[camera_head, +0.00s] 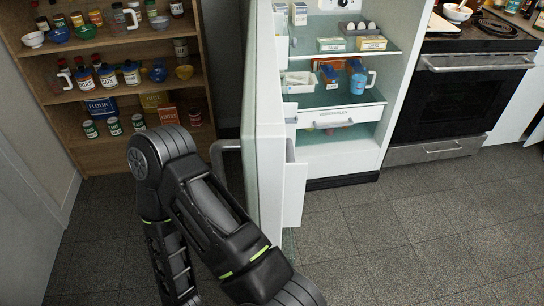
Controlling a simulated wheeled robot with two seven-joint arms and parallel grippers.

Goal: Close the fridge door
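The fridge door (264,130) stands wide open, seen nearly edge-on in the head view, with its handle (222,148) on the left side. The open fridge (345,162) is to the right of the door, and its shelves and drawer show. One of my black arms reaches up from the bottom and bends in front of the door's left side, close to the handle. Whether the arm touches the door I cannot tell. Neither of my grippers can be made out in this view.
A wooden shelf (125,88) with cans, bottles and bowls stands at the left. An oven (455,90) with a coil stovetop stands right of the fridge. The tiled floor (400,245) in front of the fridge and oven is clear.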

